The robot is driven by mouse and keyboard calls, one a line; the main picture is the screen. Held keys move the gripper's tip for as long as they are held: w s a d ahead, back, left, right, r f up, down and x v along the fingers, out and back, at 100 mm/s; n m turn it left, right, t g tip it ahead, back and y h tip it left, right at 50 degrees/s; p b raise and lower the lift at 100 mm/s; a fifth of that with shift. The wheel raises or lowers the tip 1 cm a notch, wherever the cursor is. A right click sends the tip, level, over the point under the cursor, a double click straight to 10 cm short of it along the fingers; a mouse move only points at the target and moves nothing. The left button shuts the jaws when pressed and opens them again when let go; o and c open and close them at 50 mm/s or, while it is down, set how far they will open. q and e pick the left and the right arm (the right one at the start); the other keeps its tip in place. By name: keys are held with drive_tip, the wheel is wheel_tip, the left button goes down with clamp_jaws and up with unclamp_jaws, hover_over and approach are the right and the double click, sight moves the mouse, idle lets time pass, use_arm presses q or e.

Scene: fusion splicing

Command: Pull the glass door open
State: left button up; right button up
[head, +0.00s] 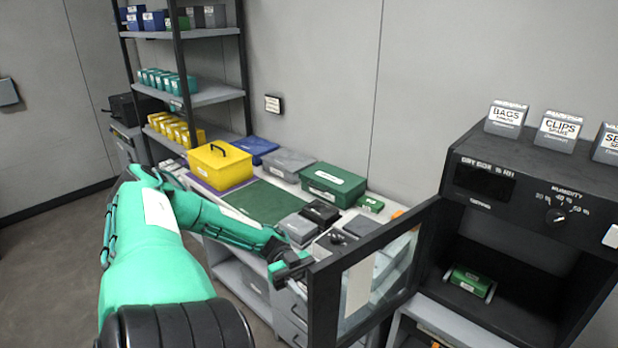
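The glass door (385,275) has a black frame and a clear pane with a pale strip on it. It stands swung out from the black dry cabinet (490,215), and the cabinet's front opening is uncovered. My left gripper (293,264) is at the end of the green arm, close beside the upper corner of the door's free edge. I cannot tell if it touches the door. The door's handle is not clearly visible. My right gripper is out of view.
A green box (468,283) lies inside the cabinet. Label blocks (558,130) stand on the cabinet's top. The bench behind my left arm holds a yellow case (220,165), a green case (333,185) and grey boxes. A shelf rack (210,95) with bins stands at the back left.

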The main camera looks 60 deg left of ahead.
use_arm(q)
drive_tip(key=a+b, duration=0.5)
drive_tip(key=a, duration=0.9)
drive_tip(key=shift+s+b, duration=0.25)
drive_tip(key=shift+b, duration=0.1)
drive_tip(key=shift+d, duration=0.1)
drive_tip(key=shift+f, duration=0.1)
